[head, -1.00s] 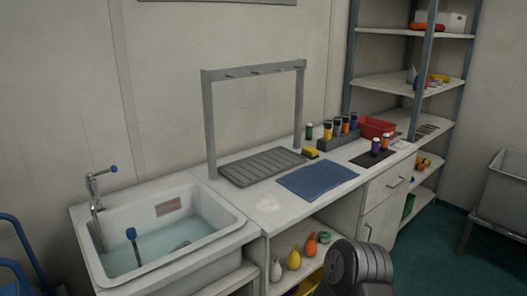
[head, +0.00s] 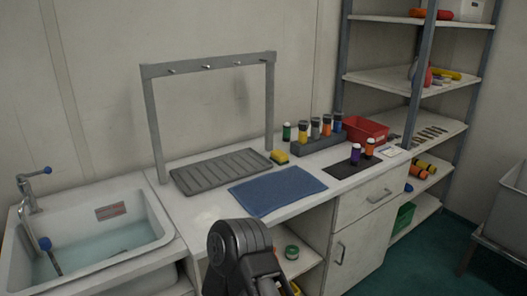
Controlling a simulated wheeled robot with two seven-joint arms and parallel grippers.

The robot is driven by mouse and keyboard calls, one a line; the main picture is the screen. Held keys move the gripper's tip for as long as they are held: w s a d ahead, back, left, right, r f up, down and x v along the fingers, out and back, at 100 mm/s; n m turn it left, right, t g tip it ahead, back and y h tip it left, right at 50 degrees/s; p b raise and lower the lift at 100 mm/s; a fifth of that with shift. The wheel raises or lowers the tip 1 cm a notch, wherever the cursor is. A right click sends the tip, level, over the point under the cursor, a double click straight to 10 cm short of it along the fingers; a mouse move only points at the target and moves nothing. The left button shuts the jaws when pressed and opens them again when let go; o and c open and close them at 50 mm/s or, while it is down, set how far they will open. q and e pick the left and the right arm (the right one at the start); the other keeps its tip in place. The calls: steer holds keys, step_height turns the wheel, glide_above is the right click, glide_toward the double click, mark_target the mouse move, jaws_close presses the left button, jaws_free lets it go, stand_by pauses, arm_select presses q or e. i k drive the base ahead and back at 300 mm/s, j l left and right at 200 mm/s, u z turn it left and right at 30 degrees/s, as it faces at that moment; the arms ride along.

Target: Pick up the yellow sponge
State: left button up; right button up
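The yellow sponge (head: 279,157) lies on the white counter, just right of the grey ribbed drain tray (head: 220,172) and behind the blue mat (head: 277,190). It is small, with a darker side. One of my arm's dark links rises from the bottom of the head view in front of the counter, well short of the sponge. Neither of my grippers shows in the view, so nothing is seen touching the sponge.
A grey hook frame (head: 150,130) stands over the tray. A bottle rack (head: 318,145), a red bin (head: 364,130) and a dark mat (head: 346,170) with two bottles are to the right. The sink (head: 100,235) is at left, shelves (head: 405,80) at back right.

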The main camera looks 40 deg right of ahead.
mark_target(279, 157)
steer(key=k+l, duration=0.1)
steer(key=l, duration=0.3)
steer(key=k+l, duration=0.1)
steer(key=l, duration=0.35)
steer(key=l+u, duration=0.1)
steer(key=l, duration=0.3)
steer(key=k+l, duration=0.15)
steer(key=l, duration=0.3)
steer(key=k+l+u, duration=0.1)
steer(key=l, duration=0.3)
steer(key=k+l, duration=0.15)
steer(key=l, duration=0.25)
steer(key=k+l, duration=0.1)
steer(key=l, duration=0.3)
steer(key=u, duration=0.05)
